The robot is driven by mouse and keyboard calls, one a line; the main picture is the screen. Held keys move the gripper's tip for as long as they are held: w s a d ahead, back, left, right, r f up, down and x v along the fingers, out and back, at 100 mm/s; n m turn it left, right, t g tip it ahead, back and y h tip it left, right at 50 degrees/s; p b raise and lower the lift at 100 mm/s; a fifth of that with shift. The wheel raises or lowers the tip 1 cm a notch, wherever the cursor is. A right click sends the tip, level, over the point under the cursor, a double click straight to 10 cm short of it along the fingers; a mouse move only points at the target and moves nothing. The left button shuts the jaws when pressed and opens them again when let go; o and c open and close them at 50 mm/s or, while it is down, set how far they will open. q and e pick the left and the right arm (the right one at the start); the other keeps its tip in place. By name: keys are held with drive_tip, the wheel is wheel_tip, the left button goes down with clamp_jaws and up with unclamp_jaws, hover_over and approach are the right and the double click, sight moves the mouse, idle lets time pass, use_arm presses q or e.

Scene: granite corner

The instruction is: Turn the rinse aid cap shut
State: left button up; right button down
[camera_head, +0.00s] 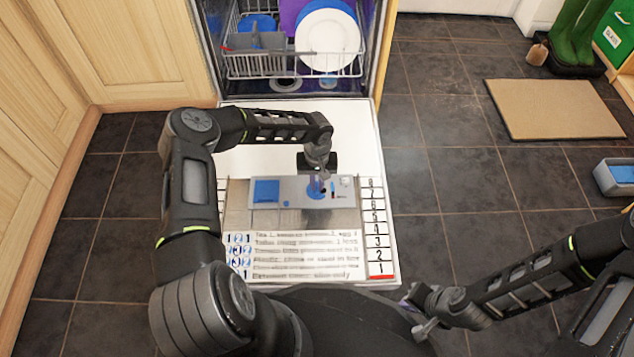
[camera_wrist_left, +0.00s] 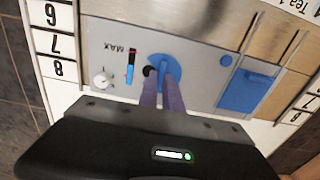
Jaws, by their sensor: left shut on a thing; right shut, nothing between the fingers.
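The blue round rinse aid cap (camera_wrist_left: 176,64) sits in the grey dispenser panel (camera_wrist_left: 205,85) on the open dishwasher door. My left gripper (camera_wrist_left: 161,78) is over the cap, its two purple fingers shut on the cap's raised grip. In the head view, the left gripper (camera_head: 322,187) reaches down onto the panel and partly hides the cap (camera_head: 313,190). A black dot (camera_wrist_left: 148,71) lies at the cap's edge, on the side toward the MAX gauge (camera_wrist_left: 131,66). My right gripper (camera_head: 420,328) is shut and empty, low in the head view, beside the door's front corner.
A blue detergent lid (camera_wrist_left: 246,92) and a small blue button (camera_wrist_left: 226,60) share the panel; a white dial (camera_wrist_left: 103,79) is near the gauge. Behind is a rack with a white plate (camera_head: 327,40). A mat (camera_head: 553,109) and grey bin (camera_head: 613,178) are at right; floor between is clear.

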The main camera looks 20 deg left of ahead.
use_arm(q)
drive_tip(key=shift+m, duration=0.5)
clamp_jaws()
drive_tip(key=shift+w+m+b, duration=0.1)
drive_tip(key=shift+m+b, duration=0.45)
drive_tip(key=shift+m, duration=0.45)
drive_tip(key=m, duration=0.5)
drive_tip(key=shift+b, duration=0.3)
drive_tip(key=m, duration=0.4)
drive_tip(key=shift+d+m, duration=0.15)
drive_tip(key=shift+m, duration=0.25)
drive_tip(key=m, duration=0.5)
drive_tip(key=shift+s, duration=0.2)
drive_tip(key=o, duration=0.6)
unclamp_jaws()
drive_tip(key=shift+r, duration=0.15)
